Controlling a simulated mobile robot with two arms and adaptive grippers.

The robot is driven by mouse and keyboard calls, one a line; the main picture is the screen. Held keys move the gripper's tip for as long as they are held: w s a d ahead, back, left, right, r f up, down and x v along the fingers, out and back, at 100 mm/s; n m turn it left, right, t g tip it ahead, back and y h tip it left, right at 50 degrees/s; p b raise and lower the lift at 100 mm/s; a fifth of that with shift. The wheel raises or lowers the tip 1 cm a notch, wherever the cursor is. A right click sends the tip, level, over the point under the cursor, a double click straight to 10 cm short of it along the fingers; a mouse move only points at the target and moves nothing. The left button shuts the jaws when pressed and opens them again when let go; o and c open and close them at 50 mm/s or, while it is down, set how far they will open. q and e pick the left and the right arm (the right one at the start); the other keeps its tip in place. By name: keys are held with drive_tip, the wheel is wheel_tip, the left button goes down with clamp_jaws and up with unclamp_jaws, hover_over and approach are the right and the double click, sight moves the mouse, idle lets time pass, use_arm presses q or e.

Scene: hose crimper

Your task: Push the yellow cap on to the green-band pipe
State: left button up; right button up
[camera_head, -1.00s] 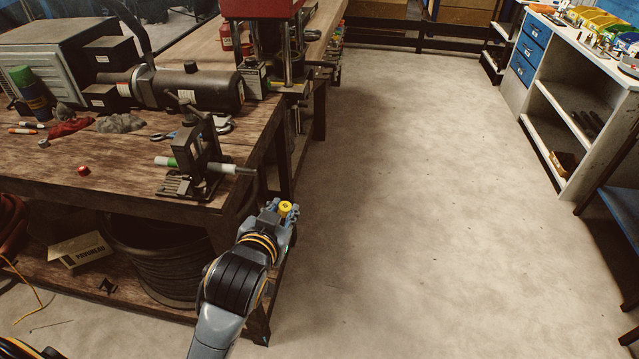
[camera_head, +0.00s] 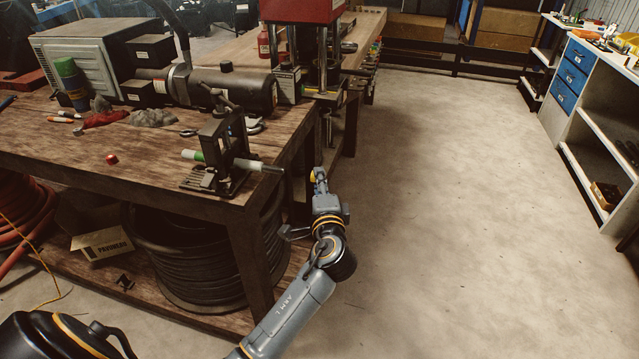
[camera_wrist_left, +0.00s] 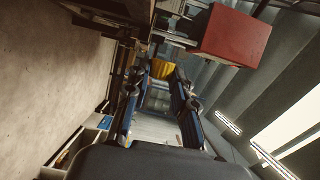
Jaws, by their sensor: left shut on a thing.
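The green-band pipe (camera_head: 250,164) is held level in a black clamp (camera_head: 215,152) near the table's right corner. The cap also shows between the fingertips in the left wrist view (camera_wrist_left: 162,69). My right gripper is out of view.
The wooden table (camera_head: 150,168) carries a small red cap (camera_head: 112,159), a black cylindrical machine (camera_head: 235,90) and a red press (camera_head: 300,12) behind. A hose coil (camera_head: 190,262) sits on the lower shelf. The floor on the right is clear.

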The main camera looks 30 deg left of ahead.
sight(283, 173)
use_arm(q)
drive_tip(key=shift+s+a+p, duration=0.25)
drive_tip(key=shift+a, duration=0.65)
drive_tip(key=shift+s+a+p, duration=0.2)
drive_tip(key=shift+a+p, duration=0.05)
drive_tip(key=shift+a, duration=0.7)
drive_tip(key=shift+s+a+p, duration=0.25)
drive_tip(key=shift+a, duration=0.65)
drive_tip(key=shift+s+a+p, duration=0.2)
drive_tip(key=shift+a+p, duration=0.05)
drive_tip(key=shift+a, duration=0.5)
drive_tip(key=shift+s+a+p, duration=0.15)
drive_tip(key=shift+a+p, duration=0.05)
drive_tip(key=shift+a, duration=0.5)
